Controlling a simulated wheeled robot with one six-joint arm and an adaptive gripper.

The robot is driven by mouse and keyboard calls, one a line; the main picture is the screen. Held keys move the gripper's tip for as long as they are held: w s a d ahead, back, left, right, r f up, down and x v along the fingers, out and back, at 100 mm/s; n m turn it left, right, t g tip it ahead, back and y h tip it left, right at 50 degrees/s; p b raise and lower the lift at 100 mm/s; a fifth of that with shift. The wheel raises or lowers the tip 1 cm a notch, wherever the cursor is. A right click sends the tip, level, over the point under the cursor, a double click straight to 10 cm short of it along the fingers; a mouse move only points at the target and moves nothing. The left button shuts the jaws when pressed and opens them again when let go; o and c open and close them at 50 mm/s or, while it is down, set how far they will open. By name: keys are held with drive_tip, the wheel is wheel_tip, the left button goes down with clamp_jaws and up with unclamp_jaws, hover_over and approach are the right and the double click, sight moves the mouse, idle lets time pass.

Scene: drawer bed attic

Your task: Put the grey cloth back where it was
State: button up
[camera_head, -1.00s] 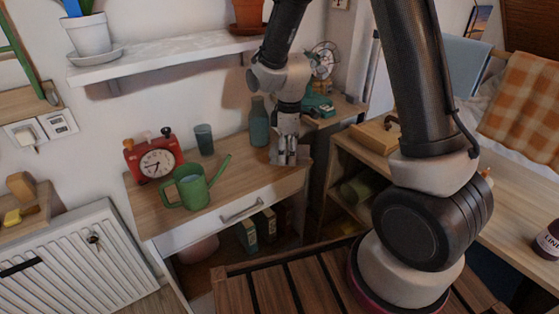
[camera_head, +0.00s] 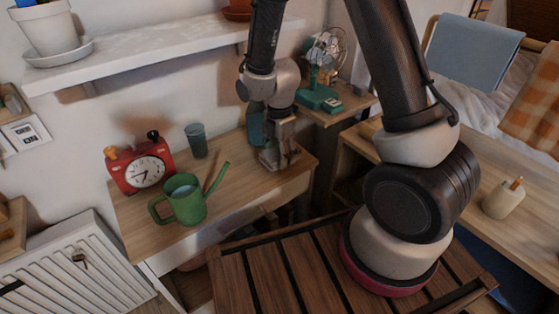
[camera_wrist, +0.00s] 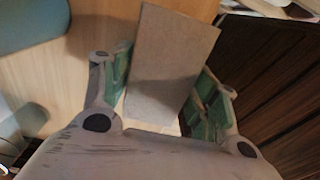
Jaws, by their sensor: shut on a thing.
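The grey cloth (camera_wrist: 172,58) appears as a flat, stiff-looking rectangle between the green-padded fingers of my gripper (camera_wrist: 164,76) in the wrist view. In the head view, my gripper (camera_head: 281,142) points down at the right end of the wooden desk (camera_head: 240,190), with a grey piece of the cloth (camera_head: 268,160) at its fingers. My gripper is shut on the cloth. I cannot tell whether its lower edge touches the desk top. The arm hides part of the gripper.
A green watering can (camera_head: 185,203), red clock (camera_head: 142,170) and blue glass (camera_head: 197,141) stand on the desk left. A teal bottle (camera_head: 256,124) is close behind my gripper. A fan (camera_head: 322,75) stands behind. A slatted wooden top (camera_head: 290,275) lies in front. A blue cloth (camera_head: 473,50) hangs at right.

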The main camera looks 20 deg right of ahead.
drive_tip(key=shift+f, duration=1.7)
drive_tip(key=shift+f, duration=0.1)
drive_tip(key=o, duration=1.1)
